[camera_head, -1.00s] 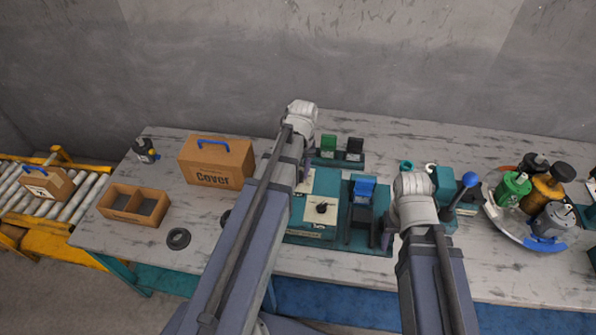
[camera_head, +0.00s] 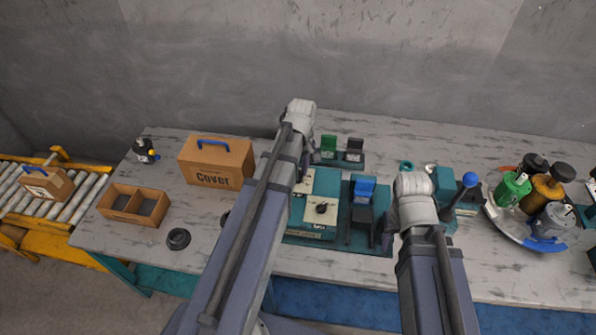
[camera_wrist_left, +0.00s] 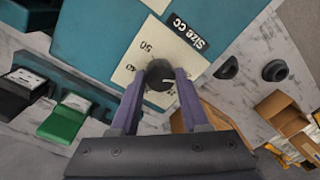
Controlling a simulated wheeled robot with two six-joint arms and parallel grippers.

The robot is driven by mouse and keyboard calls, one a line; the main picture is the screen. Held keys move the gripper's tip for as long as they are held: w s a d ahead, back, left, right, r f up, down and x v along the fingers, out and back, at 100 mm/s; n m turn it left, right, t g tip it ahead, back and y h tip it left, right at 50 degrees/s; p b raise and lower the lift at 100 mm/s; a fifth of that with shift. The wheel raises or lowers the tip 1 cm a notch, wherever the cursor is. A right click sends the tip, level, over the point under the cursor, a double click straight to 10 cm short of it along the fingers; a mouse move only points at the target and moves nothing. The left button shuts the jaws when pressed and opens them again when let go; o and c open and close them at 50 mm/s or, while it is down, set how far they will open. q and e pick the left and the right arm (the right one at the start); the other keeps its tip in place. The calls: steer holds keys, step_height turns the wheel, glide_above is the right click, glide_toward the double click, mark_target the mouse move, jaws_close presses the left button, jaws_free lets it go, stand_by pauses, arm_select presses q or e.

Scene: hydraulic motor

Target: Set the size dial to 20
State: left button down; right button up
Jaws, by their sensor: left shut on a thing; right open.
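The size dial (camera_wrist_left: 160,75) is a dark round knob on a cream scale plate (camera_wrist_left: 135,60) in the left wrist view. Beside it is a black "Size CC" label (camera_wrist_left: 187,31). The numbers 50 and 40 show; other marks are partly hidden by the fingers, and I cannot read the dial's setting. My left gripper (camera_wrist_left: 160,84) is shut on the dial, one finger on each side. My right gripper (camera_head: 388,238) is open and empty, beside the teal station's right edge.
Green (camera_head: 328,148) and black (camera_head: 355,150) blocks stand behind. A blue-knobbed lever (camera_head: 469,180) and a carousel (camera_head: 513,233) are at right; a cover box (camera_head: 215,162) is at left.

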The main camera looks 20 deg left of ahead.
mark_target(299, 173)
stand_by(0.4)
arm_select(q)
steer(key=shift+c, duration=1.9)
jaws_free()
steer(key=r+p, duration=0.8)
steer(key=shift+w+d, duration=0.1)
steer(key=shift+w, duration=0.1)
steer(key=shift+f, duration=0.1)
